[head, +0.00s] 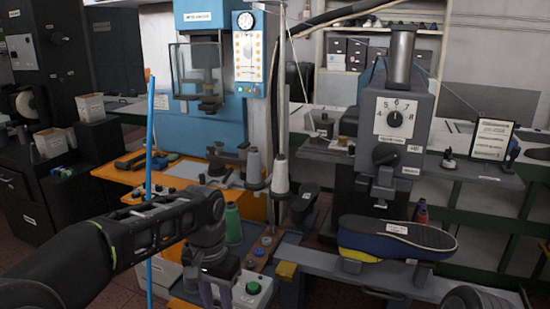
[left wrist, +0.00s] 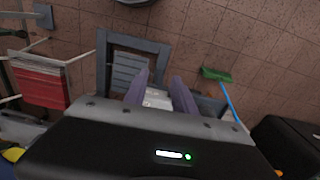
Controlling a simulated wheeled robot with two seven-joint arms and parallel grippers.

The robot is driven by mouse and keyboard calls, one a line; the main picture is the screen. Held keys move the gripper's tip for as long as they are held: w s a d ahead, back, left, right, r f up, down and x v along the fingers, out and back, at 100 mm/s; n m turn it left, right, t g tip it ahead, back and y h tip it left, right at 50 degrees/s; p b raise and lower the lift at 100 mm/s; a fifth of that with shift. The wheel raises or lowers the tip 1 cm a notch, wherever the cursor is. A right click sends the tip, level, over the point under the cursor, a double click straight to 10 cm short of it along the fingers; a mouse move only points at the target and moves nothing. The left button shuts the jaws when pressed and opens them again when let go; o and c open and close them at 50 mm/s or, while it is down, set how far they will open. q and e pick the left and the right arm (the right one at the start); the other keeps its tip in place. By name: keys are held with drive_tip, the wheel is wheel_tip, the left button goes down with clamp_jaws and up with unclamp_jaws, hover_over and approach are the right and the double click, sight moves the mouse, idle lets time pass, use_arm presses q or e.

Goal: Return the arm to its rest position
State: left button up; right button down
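My left arm comes in from the left in the head view and bends down at the wrist. My left gripper (head: 218,294) points down with its purple fingers near the bottom edge, left of the panel with the green button (head: 253,288). In the left wrist view its two fingers (left wrist: 160,90) stand apart, with floor and a grey frame beyond them. I see nothing held between them. My right gripper is not in view.
A blue pole (head: 150,130) rises by my forearm. A green brush head (left wrist: 215,75) lies on the floor.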

use_arm(q)
drive_tip(key=s+d+f+n+h, duration=0.15)
drive_tip(key=s+f, duration=0.25)
drive_tip(key=f, duration=0.9)
drive_tip(key=s+d+f+h, duration=0.2)
drive_tip(key=s+d+f, duration=0.15)
drive_tip(key=f, duration=1.05)
drive_tip(key=s+f+n, duration=0.2)
drive_tip(key=s+f, duration=0.3)
drive_tip(key=s, duration=0.3)
drive_tip(key=s+f+n, duration=0.2)
drive_tip(key=s+f, duration=0.3)
drive_tip(key=s, duration=0.3)
drive_tip(key=shift+s+f+t, duration=0.2)
drive_tip(key=shift+s+t, duration=0.1)
drive_tip(key=shift+s, duration=0.05)
drive_tip(key=shift+n+h, duration=0.25)
